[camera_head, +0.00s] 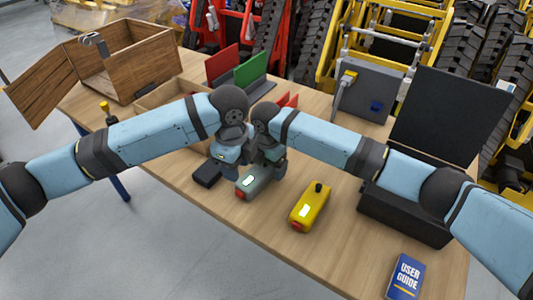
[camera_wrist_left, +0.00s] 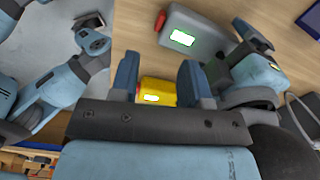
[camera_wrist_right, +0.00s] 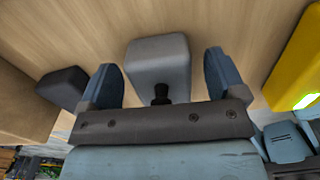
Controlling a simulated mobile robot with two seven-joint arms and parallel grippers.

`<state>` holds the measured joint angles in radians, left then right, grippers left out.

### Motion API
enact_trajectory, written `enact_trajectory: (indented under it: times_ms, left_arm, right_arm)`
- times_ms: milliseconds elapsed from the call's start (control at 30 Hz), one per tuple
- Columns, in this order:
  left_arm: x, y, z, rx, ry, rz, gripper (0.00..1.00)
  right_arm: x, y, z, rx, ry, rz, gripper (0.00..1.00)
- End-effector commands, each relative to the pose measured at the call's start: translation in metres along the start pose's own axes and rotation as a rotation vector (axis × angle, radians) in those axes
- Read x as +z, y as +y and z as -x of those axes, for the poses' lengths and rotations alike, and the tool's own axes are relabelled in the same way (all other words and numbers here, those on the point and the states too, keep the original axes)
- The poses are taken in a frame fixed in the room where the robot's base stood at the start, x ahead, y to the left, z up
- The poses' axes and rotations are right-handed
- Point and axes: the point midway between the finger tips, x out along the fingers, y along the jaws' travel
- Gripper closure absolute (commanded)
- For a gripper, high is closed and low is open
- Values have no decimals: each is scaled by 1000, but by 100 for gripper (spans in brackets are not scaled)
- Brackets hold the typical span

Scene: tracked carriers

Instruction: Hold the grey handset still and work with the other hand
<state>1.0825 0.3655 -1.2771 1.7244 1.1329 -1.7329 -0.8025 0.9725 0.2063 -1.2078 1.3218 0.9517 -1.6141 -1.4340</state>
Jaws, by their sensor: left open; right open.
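The grey handset (camera_head: 252,181) lies on the table below my two grippers, with a lit screen and a red end. In the right wrist view the grey handset (camera_wrist_right: 158,58) lies between the fingers of my open right gripper (camera_wrist_right: 162,78), its black knob towards the wrist; contact cannot be told. My left gripper (camera_wrist_left: 158,72) is open and empty beside it; the left wrist view shows the grey handset (camera_wrist_left: 205,35) above the fingers. The yellow handset (camera_head: 310,208) lies to the right, and shows farther off between the left fingers (camera_wrist_left: 157,93).
A small black block (camera_head: 206,174) lies just left of the grey handset. A black open case (camera_head: 405,212) and a blue user guide (camera_head: 406,277) are at the right. A wooden box (camera_head: 130,62), red and green panels (camera_head: 255,69) and a grey switch box (camera_head: 368,88) stand behind.

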Motion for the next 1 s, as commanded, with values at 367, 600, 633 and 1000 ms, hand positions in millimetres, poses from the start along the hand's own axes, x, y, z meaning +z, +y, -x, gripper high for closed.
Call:
enact_trajectory:
  times_ms: [367, 600, 633, 1000]
  left_arm:
    - [0, 0, 0, 0, 0, 0, 57]
    - [0, 0, 0, 0, 0, 0, 57]
    - [0, 0, 0, 0, 0, 0, 57]
    - [0, 0, 0, 0, 0, 0, 100]
  right_arm:
    - [0, 0, -8, 0, 0, 1, 11]
    - [0, 0, -7, 0, 0, 1, 59]
    - [0, 0, -7, 0, 0, 1, 66]
    - [0, 0, -7, 0, 0, 0, 72]
